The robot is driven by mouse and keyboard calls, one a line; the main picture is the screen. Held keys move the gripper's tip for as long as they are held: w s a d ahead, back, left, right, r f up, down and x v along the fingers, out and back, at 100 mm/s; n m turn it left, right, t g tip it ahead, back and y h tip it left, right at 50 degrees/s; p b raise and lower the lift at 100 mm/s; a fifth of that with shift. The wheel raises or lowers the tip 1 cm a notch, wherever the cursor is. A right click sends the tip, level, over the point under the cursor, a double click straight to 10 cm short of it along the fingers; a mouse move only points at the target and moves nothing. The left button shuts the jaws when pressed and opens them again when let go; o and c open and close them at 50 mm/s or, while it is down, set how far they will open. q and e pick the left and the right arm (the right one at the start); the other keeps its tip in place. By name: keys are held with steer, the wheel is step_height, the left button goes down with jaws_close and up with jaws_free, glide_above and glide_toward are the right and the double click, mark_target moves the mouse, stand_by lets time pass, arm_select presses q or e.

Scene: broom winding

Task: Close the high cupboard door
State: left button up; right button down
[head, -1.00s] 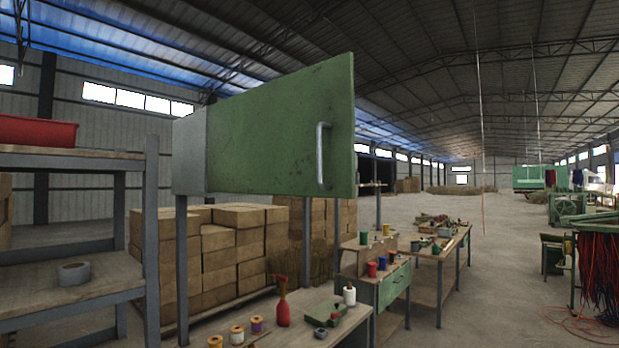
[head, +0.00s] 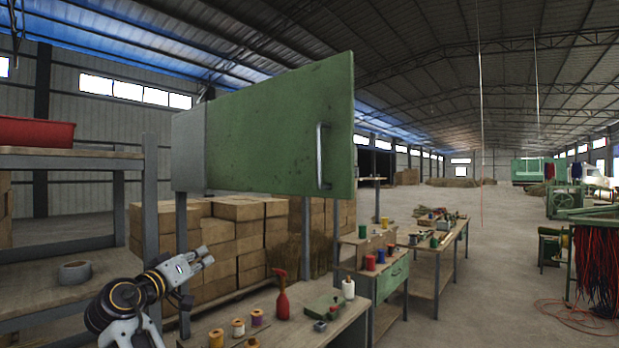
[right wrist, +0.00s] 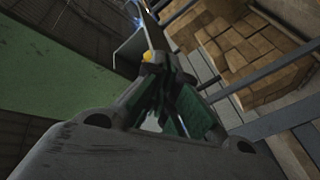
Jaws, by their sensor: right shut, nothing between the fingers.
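The high cupboard's green door (head: 275,140) stands open in the head view, swung out from the grey cupboard body (head: 188,150) at its left. Its free right edge is nearest to me, and its metal handle (head: 323,155) is near that edge. My right gripper (head: 196,275) is low at the left, below the cupboard and apart from the door and handle. It is shut and empty. In the right wrist view its fingers (right wrist: 175,95) show close up, with a green surface (right wrist: 55,85), likely the door, to their left. My left gripper is not in view.
A shelf rack (head: 70,165) with a red bin (head: 36,132) and a tape roll (head: 75,271) stands at the left, near my right arm. Below the door, a workbench holds spools and a red spray bottle (head: 282,297). Stacked boxes (head: 235,235) stand behind. Open floor lies further right.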

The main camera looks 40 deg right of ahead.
steer(key=s+d+r+m+g+h, duration=0.1)
steer(key=s+r+m+g, duration=0.2)
steer(key=s+r, duration=0.7)
steer(key=s+d+r+m+g+p, duration=0.1)
steer(key=s+r+m+g, duration=0.3)
steer(key=s+r+m, duration=0.4)
steer(key=s+d+r, duration=0.1)
steer(key=s+r, duration=0.1)
steer(key=s, duration=0.3)
steer(key=shift+m+g+h, duration=0.3)
steer(key=shift+h, duration=0.1)
steer(key=shift+s, duration=0.1)
